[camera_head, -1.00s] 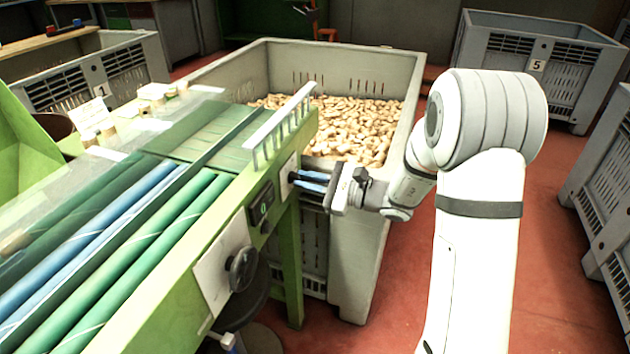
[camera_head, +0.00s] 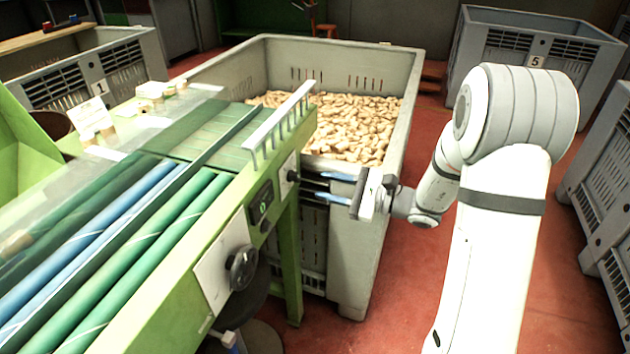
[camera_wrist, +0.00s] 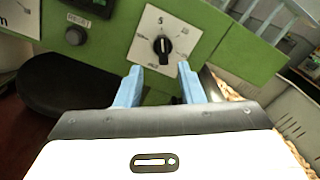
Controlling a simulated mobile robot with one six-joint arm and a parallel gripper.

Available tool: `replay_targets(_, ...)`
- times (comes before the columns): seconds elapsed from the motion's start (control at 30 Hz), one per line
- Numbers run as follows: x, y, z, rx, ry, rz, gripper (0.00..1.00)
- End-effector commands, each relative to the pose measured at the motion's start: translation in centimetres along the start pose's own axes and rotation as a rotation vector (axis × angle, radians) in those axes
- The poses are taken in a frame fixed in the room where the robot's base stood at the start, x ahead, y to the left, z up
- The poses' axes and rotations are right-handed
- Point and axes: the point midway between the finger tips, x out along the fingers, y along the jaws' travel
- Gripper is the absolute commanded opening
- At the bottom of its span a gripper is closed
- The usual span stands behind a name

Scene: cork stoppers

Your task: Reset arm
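My gripper (camera_head: 321,185) is open, with its two blue fingers apart and nothing between them. It hangs beside the right end of the green sorting machine (camera_head: 190,300), in front of the big crate's near wall. The black selector knob (camera_head: 291,175) on a white plate is just left of the fingertips, with a gap between. In the wrist view the knob (camera_wrist: 163,47) shows beyond and between the open fingers (camera_wrist: 159,76), its pointer roughly upright. A black push button (camera_wrist: 75,36) sits to its left on the green panel.
A large grey crate (camera_head: 398,120) full of cork stoppers (camera_head: 350,125) stands behind my gripper. More crates stand at back right (camera_head: 570,75) and right edge (camera_head: 600,190). Red floor (camera_head: 400,290) is open below my arm.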

Motion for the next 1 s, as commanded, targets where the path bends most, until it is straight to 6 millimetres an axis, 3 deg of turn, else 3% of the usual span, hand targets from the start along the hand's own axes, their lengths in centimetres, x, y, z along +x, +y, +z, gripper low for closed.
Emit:
replay_targets(0.2,-1.6,0.1,0.0,0.000,-0.001,0.000,0.35)
replay_targets(0.67,-1.5,0.2,0.6,-0.006,0.001,0.015,0.35)
replay_targets(0.77,-1.2,0.7,3.0,-0.038,0.014,0.088,0.35)
replay_targets(0.87,-1.1,2.3,7.4,-0.110,0.049,0.241,0.35)
replay_targets(1.0,-2.5,5.4,13.8,-0.271,0.138,0.524,0.35)
